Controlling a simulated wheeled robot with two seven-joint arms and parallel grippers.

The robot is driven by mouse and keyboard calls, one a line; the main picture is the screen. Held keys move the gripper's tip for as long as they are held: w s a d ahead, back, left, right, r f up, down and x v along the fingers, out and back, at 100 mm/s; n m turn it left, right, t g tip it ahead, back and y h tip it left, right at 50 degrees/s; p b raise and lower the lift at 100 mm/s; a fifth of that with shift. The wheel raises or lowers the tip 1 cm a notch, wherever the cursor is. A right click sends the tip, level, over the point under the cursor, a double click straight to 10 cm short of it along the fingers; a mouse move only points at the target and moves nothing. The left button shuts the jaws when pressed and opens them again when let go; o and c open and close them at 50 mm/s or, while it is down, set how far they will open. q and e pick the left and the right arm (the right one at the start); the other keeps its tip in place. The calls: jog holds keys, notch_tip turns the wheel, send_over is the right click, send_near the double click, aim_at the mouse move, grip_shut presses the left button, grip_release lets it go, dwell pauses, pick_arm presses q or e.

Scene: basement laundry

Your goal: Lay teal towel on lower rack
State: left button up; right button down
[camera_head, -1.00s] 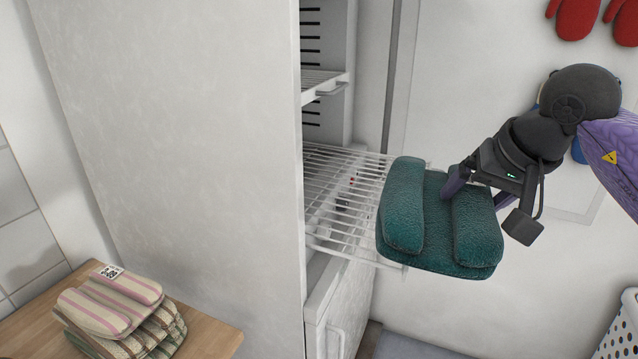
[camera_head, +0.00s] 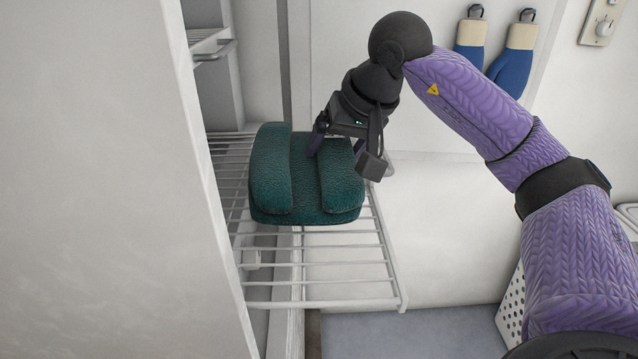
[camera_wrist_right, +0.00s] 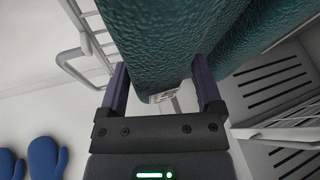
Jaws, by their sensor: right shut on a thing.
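The teal towel (camera_head: 306,182) is folded into a thick bundle with raised rolls. It is over the back part of the white wire lower rack (camera_head: 392,270); I cannot tell whether it touches the wires. My right gripper (camera_head: 338,150) is shut on the towel at its right side, coming from above and behind. In the right wrist view the towel (camera_wrist_right: 165,35) fills the top, between and beyond the fingers of my right gripper (camera_wrist_right: 162,88). The towel hides the rack wires beneath it. My left gripper is not in view.
The rack's front part is bare. A white cabinet side (camera_head: 90,180) stands close on the left, with an upper rack (camera_head: 208,44) above. Blue mitts (camera_head: 514,62) hang on the wall behind my arm. A white perforated basket (camera_head: 512,305) stands low at the right.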

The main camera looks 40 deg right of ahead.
notch_tip(320, 180, down, 5)
jog(key=b, duration=0.2)
jog(key=shift+r+b, duration=0.15)
jog(key=shift+b, duration=0.15)
jog(key=shift+r, duration=0.3)
grip_release()
jog(key=shift+f, duration=0.1)
pick_arm(q)
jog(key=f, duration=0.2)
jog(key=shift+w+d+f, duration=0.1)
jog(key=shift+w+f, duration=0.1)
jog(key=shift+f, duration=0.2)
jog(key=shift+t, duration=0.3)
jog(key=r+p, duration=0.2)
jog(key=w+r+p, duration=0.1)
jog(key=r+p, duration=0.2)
jog(key=shift+p, duration=0.3)
pick_arm(e)
jog(key=v, duration=1.2)
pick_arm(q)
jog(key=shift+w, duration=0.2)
